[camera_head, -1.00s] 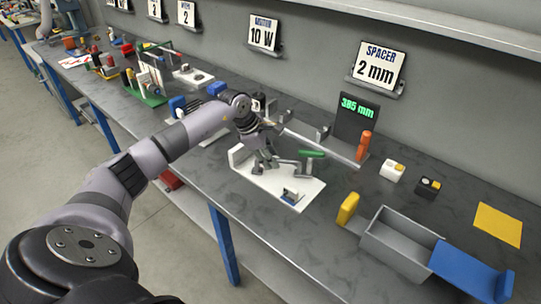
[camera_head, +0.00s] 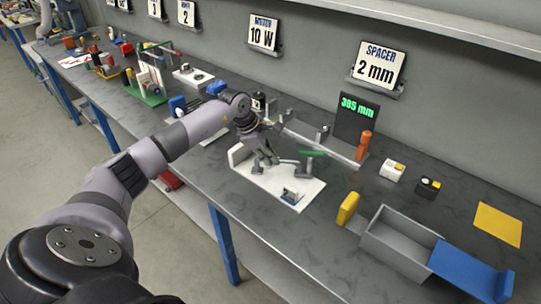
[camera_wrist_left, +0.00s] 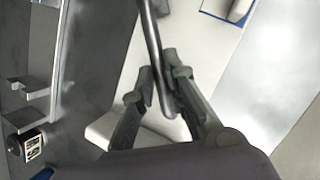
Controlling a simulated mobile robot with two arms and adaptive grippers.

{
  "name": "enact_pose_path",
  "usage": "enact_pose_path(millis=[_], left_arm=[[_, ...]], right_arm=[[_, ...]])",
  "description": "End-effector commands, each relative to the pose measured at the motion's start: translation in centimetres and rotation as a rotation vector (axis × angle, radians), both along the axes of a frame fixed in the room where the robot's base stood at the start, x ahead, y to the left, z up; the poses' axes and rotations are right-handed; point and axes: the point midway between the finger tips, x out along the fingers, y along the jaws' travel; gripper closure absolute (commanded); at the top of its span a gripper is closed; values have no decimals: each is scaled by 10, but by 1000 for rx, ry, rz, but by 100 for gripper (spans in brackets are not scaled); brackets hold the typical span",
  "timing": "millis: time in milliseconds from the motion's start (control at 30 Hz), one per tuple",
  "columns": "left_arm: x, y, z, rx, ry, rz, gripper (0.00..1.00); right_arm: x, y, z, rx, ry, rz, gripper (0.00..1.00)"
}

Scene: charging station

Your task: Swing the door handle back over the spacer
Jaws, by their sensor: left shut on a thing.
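My left gripper (camera_head: 268,160) is low over a white base plate (camera_head: 262,182) on the bench. In the left wrist view its fingers (camera_wrist_left: 162,88) are closed around the rounded end of a slim grey bar (camera_wrist_left: 151,38), seemingly the door handle. The bar runs up out of that picture. In the head view a green piece (camera_head: 312,153) sits just right of the gripper, above a grey post. A small blue and grey block (camera_head: 292,196) is at the plate's front corner; I cannot tell whether it is the spacer. My right gripper is not in view.
A grey rail fixture with an orange-red cylinder (camera_head: 363,146) and a display reading 385 mm (camera_head: 358,112) stands behind the plate. A yellow block (camera_head: 348,208), a grey open box (camera_head: 398,243) and a blue lid (camera_head: 468,271) lie to the right. A "SPACER 2 mm" sign (camera_head: 379,66) is on the wall.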

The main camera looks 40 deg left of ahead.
Motion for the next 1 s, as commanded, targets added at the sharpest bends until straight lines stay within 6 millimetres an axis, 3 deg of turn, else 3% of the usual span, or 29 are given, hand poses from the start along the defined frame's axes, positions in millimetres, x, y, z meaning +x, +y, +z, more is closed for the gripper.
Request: enact_pose_path(millis=[367,1000], left_arm=[[-1,0,-1,1,-3,-44,100],[-19,-3,-1,0,-4,-472,100]], right_arm=[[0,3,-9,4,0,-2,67],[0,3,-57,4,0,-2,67]])
